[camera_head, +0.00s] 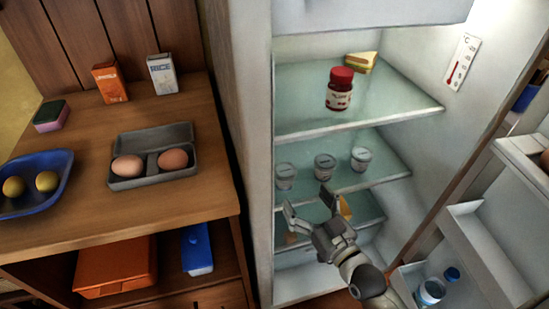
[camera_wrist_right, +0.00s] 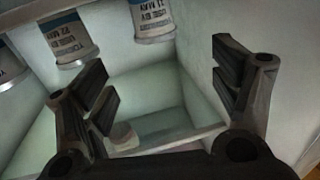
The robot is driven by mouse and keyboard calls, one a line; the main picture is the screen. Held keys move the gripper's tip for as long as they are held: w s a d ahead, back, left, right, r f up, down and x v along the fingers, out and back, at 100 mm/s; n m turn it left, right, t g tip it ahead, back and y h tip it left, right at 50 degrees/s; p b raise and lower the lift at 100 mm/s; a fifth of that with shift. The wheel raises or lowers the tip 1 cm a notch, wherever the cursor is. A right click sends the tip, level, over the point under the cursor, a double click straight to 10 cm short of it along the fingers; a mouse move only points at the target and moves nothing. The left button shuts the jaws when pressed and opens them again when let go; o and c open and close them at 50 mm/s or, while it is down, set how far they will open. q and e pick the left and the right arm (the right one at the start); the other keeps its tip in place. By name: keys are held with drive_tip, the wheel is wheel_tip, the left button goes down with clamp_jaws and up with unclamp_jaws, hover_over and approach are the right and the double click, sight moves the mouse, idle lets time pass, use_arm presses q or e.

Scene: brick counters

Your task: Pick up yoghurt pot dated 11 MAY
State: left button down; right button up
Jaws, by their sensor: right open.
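Three small white yoghurt pots stand in a row on the fridge's middle glass shelf (camera_head: 300,150): a left pot (camera_head: 286,176), a middle pot (camera_head: 325,167) and a right pot (camera_head: 361,159). In the right wrist view, the right pot (camera_wrist_right: 152,20) has a label that seems to read 11 or 21 MAY; I cannot tell which. The middle pot (camera_wrist_right: 68,38) seems to read 22 MAY, and the left pot (camera_wrist_right: 9,65) is cut off. My right gripper (camera_head: 308,204) is open and empty, near the shelf's front edge, apart from the pots. My left gripper is not in view.
A red-lidded jar (camera_head: 339,90) and a cheese wedge (camera_head: 361,62) are on the upper shelf (camera_head: 400,106). A yellow item (camera_head: 345,207) lies on the lower shelf. The open fridge door (camera_head: 485,250) is at right, a wooden counter (camera_head: 90,220) at left.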

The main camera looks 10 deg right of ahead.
sight(291, 178)
drive_tip(key=shift+d+f+b+x, duration=0.15)
drive_tip(key=shift+b+x, duration=0.25)
drive_tip(key=shift+x, duration=2.25)
drive_tip(key=shift+d+f+b+x, duration=0.1)
drive_tip(key=shift+b+x, duration=0.25)
drive_tip(key=shift+x, duration=2.3)
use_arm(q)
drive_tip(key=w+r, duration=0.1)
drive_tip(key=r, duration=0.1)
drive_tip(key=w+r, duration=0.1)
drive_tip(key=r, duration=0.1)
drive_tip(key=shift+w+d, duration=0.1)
use_arm(e)
drive_tip(key=c, duration=1.2)
drive_tip(key=shift+c, duration=0.7)
drive_tip(key=shift+r, duration=0.15)
